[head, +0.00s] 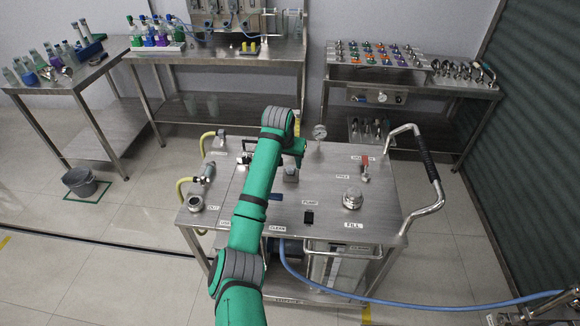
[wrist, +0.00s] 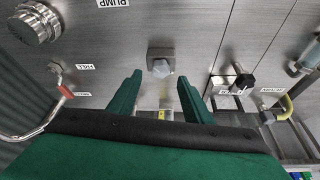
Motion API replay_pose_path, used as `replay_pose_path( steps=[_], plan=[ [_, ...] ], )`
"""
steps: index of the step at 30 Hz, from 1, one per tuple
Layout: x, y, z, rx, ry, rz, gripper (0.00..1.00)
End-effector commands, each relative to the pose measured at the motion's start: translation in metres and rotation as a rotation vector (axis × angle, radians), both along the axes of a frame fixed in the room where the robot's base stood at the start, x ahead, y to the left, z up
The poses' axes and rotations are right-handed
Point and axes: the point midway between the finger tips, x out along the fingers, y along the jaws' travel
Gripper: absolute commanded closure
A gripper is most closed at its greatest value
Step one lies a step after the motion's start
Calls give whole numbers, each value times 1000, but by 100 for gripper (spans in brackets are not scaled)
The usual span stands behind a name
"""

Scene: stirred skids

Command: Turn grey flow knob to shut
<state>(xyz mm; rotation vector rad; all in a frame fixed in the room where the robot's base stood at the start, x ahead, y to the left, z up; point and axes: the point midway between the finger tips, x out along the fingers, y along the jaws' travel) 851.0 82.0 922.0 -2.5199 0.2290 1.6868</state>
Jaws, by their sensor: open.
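The grey flow knob (head: 291,174) sits on the steel top of the skid (head: 330,178), just below my gripper (head: 297,152) in the head view. In the wrist view the knob (wrist: 161,68) is a small faceted grey piece on a square grey base. My gripper (wrist: 159,82) is open, with one green finger on each side of the knob's line. The fingers look apart from the knob, and the gap in depth is hard to judge. Which way the knob is turned is too small to tell. Its flow label is not readable.
A red-handled valve (head: 365,166), a fill cap (head: 352,198), a black switch (head: 309,217), a pressure gauge (head: 319,132) and a black-handled valve (wrist: 244,81) stand on the same top. A tall handrail (head: 428,165) rises at the right. Bare steel surrounds the knob.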

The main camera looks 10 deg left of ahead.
Motion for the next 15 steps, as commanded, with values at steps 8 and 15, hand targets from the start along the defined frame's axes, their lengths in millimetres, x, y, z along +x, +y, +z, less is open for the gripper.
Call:
replay_pose_path(
  steps=[8,15],
  plan=[
    [15,-2,-37,0,0,1,54],
    [19,4,-48,0,-1,10,54]
  ],
)
